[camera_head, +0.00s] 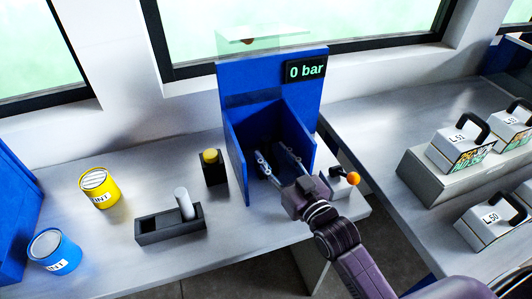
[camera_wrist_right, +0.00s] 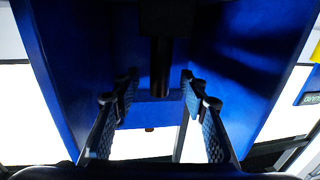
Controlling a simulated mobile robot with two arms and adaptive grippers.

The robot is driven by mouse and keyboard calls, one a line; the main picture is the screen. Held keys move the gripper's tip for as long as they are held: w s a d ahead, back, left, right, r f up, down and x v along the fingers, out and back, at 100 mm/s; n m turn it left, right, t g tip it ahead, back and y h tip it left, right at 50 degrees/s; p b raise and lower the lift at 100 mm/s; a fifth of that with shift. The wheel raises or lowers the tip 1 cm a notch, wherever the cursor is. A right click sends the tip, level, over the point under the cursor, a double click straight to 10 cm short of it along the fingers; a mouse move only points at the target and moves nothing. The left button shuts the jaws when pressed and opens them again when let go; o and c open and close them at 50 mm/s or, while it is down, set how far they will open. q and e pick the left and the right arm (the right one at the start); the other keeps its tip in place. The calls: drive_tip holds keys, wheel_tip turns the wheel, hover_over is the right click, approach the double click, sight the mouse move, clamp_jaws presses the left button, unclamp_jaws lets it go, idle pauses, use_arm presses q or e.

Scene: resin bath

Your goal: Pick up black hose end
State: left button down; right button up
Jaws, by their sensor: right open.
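The black hose end (camera_wrist_right: 161,66) hangs down as a dark cylinder from a black block inside the blue booth (camera_wrist_right: 60,70). In the head view the blue booth (camera_head: 238,150) stands at the table's back edge, and I cannot make out the hose end there. My right gripper (camera_head: 270,154) reaches into the booth from the front. In the right wrist view its two fingers (camera_wrist_right: 158,85) are spread apart with nothing between the pads. The hose end shows between and beyond the fingertips, apart from both. My left gripper is not in view.
The booth walls flank my right gripper closely. A grey box with an orange knob (camera_head: 353,178) stands right of it. A black tray (camera_head: 160,236), a yellow can (camera_head: 100,188) and a blue can (camera_head: 55,252) stand left. A display (camera_head: 305,70) reads 0 bar.

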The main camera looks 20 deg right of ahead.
sight(269, 149)
drive_tip(key=w, duration=0.2)
drive_tip(key=shift+w+a+r, duration=0.15)
drive_tip(key=shift+w+a, duration=0.1)
drive_tip(key=shift+w, duration=0.05)
drive_tip(key=shift+w+p, duration=0.3)
drive_tip(key=shift+w, duration=0.05)
drive_tip(key=shift+w+a, duration=0.1)
drive_tip(key=shift+w, duration=0.1)
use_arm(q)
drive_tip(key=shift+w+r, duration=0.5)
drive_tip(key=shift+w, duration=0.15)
use_arm(e)
clamp_jaws()
